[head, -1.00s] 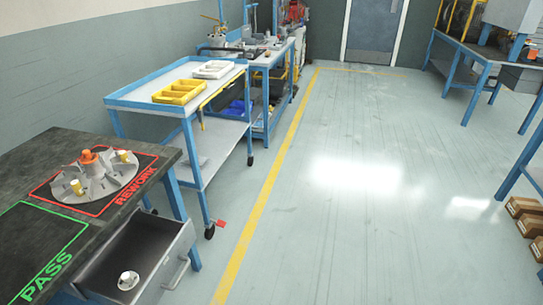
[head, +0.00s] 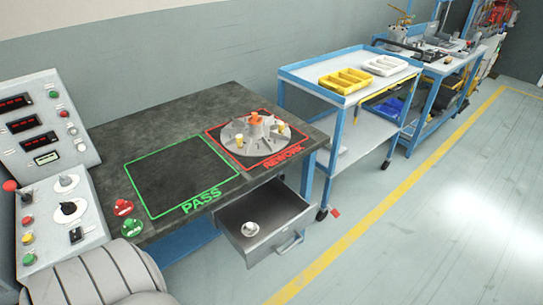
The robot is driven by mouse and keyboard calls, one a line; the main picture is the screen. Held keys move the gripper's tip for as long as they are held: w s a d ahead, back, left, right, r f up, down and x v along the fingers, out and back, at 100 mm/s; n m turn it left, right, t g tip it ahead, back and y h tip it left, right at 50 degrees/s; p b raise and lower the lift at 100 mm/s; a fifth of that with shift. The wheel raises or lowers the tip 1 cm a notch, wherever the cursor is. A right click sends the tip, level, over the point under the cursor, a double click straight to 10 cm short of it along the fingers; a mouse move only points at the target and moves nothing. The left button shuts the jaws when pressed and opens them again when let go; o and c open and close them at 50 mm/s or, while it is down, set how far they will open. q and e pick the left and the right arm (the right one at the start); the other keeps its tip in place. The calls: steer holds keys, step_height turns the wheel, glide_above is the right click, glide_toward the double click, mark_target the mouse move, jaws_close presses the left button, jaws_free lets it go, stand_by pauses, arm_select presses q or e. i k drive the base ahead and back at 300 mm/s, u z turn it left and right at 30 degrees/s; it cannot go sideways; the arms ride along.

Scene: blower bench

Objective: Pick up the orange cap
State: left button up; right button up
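The rotor lies inside the red REWORK outline on the dark bench (head: 170,125). Small yellowish pieces stand on the rotor beside the cap, one at its near left (head: 239,141). Neither of my grippers is in view, and nothing is holding the cap.
The green PASS square (head: 175,180) is empty. Red (head: 123,207) and green (head: 131,227) round items lie left of it. An open drawer (head: 262,222) with a pale round part juts out below REWORK. A control panel (head: 45,130) stands left; a blue cart (head: 320,78) stands right.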

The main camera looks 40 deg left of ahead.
mark_target(255, 120)
steer(key=u, duration=1.4)
steer(key=i, duration=0.25)
steer(key=z, duration=0.2)
